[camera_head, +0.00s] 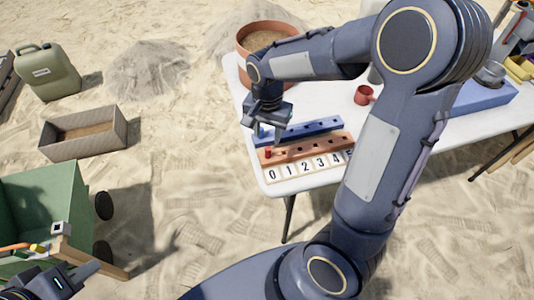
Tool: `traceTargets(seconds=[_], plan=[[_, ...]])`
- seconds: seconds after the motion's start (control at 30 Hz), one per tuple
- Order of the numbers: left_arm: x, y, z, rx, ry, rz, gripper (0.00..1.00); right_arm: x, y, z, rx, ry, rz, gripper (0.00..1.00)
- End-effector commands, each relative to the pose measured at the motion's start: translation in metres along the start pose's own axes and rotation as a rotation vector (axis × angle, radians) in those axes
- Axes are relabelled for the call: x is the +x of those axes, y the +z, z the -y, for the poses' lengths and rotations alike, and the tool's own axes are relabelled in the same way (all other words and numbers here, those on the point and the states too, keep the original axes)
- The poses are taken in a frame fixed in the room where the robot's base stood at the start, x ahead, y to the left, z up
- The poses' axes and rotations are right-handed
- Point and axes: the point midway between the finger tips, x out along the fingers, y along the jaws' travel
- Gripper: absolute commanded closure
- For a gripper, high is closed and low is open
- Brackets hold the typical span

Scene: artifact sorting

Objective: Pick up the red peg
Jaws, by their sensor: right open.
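A small red peg (268,153) stands at the left end of the orange wooden board (318,147), by the number 0 tile. A blue board (325,124) with holes lies just behind it. My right gripper (267,128) is open and points down over the left end of the blue board, just behind and above the red peg; it looks empty and apart from the peg. My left gripper (72,281) is at the bottom left corner, beside the green cart and far from the peg; its jaws are partly cut off.
Number tiles (305,167) line the front of the orange board on the white table (288,187). A round sand-filled pot (243,45) stands behind my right gripper. A red mug (363,95) stands to the right. The green cart (40,205) is at left; my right arm hides part of the table.

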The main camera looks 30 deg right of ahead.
Motion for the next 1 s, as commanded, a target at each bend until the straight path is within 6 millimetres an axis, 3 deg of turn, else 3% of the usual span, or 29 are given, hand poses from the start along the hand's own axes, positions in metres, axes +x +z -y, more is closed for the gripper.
traceTargets(seconds=[0.6,0.87,1.0], plan=[[0.004,0.002,0.002,0.0,0.0,0.0,0.76,0.076,0.002,-0.002,0.009,0.01,-0.001,0.59],[0.004,0.002,0.002,0.0,0.0,0.0,0.76,0.079,0.002,-0.002,0.009,0.007,-0.002,0.59],[0.004,0.002,0.002,0.0,0.0,0.0,0.76,0.079,0.002,-0.002,0.008,0.007,-0.002,0.74]])
